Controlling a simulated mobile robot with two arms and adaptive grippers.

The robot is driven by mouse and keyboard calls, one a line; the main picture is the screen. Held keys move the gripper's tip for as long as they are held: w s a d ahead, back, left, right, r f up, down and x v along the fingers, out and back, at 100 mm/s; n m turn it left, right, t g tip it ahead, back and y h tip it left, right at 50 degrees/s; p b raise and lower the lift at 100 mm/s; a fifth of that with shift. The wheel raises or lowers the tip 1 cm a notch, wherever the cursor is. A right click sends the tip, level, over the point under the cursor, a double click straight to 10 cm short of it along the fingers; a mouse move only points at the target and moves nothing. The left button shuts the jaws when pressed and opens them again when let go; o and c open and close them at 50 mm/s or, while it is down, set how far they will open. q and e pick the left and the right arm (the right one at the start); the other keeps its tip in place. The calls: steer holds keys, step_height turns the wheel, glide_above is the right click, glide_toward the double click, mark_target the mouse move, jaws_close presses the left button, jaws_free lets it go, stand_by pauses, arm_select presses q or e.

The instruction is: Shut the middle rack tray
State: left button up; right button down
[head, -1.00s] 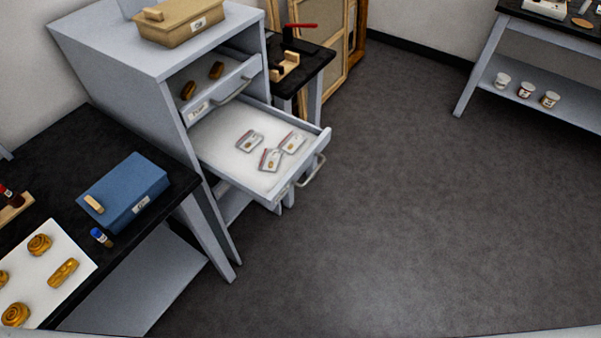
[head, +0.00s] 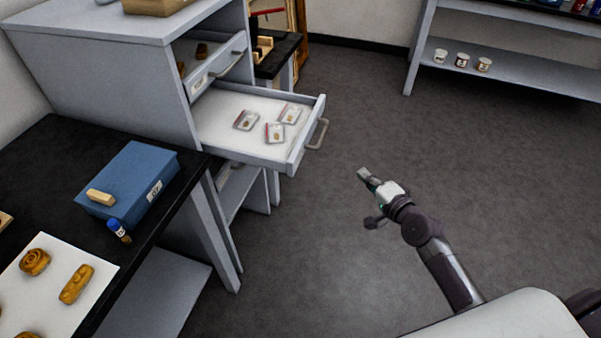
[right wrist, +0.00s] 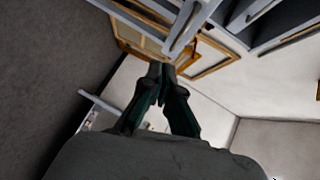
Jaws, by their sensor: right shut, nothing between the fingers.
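The grey rack (head: 120,70) stands at the left of the head view. Its middle tray (head: 262,158) is pulled far out, with a pale floor, a grey rim and a bar handle (head: 318,134) on its front. Three small labelled packets (head: 275,132) lie in it. The tray above (head: 216,70) is also partly out and holds dark brown pieces. My right gripper (head: 364,174) is in front and to the right of the middle tray's handle, apart from it. It is shut and empty; its fingertips meet in the right wrist view (right wrist: 161,69). My left gripper is not in view.
A black table (head: 60,150) at left holds a blue box (head: 130,185), a blue-capped vial (head: 118,230) and a white board (head: 98,262) with golden-brown pieces. A shelf table (head: 500,70) with several white jars stands at the back right. The floor between is clear.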

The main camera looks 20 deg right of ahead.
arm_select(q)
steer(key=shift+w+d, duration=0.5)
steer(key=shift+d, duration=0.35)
arm_select(e)
steer(key=w+a, duration=0.5)
steer(key=w, duration=0.7)
steer(key=shift+w+a+m+t, duration=0.15)
steer(key=shift+a+m+t, duration=0.15)
steer(key=shift+a, duration=0.05)
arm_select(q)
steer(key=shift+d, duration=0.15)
arm_select(e)
steer(key=shift+r, duration=0.15)
